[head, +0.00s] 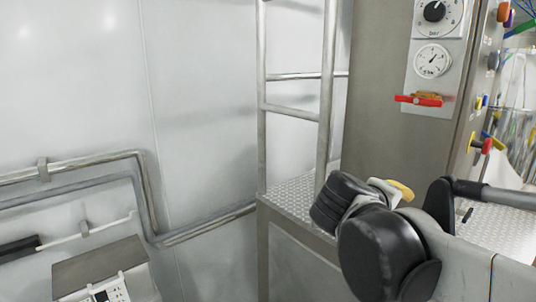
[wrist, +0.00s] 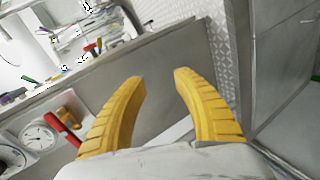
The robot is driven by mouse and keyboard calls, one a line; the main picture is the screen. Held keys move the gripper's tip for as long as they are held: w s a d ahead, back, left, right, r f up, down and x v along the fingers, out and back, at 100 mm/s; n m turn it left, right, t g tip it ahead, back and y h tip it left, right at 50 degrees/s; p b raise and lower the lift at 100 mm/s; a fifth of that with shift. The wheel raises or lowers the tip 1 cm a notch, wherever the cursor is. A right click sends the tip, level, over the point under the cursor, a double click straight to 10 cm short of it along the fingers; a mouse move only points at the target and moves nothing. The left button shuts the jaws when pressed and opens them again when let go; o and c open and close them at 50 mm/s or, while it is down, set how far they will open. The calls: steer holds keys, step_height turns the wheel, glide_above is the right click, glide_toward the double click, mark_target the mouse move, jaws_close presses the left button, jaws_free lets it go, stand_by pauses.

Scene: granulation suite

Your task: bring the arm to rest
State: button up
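My gripper (wrist: 158,80) shows in the wrist view as two yellow ribbed fingers. The fingers are apart and nothing is between them. Behind them is the grey side of the metal cabinet. In the head view my arm reaches in from the lower right, with black joints and grey links. Only a small yellow bit of the gripper (head: 402,190) shows there, beyond the arm; the rest is hidden by the arm links.
The grey cabinet (head: 382,95) carries gauges and a red-handled valve (head: 419,100). A treadplate platform (head: 292,194) with metal rails (head: 327,90) stands beside it. Pipes (head: 150,195) run along the left wall, above a grey box (head: 104,271). The wall's middle is bare.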

steer(key=s+a+f+m+y+b, duration=0.2)
steer(key=s+f+b, duration=0.3)
steer(key=f, duration=0.8)
steer(key=s+a+f+m+y+b, duration=0.1)
steer(key=s+a+f+y+b, duration=0.3)
steer(key=f, duration=0.9)
steer(key=s+a+f+m+g+y+b, duration=0.1)
steer(key=s+a+f+y+b, duration=0.3)
steer(key=f+b, duration=0.5)
step_height(320, 180, down, 4)
steer(key=shift+s+r+m+b, duration=0.1)
steer(key=shift+s+m+b, duration=0.3)
steer(key=shift+s+m, duration=0.5)
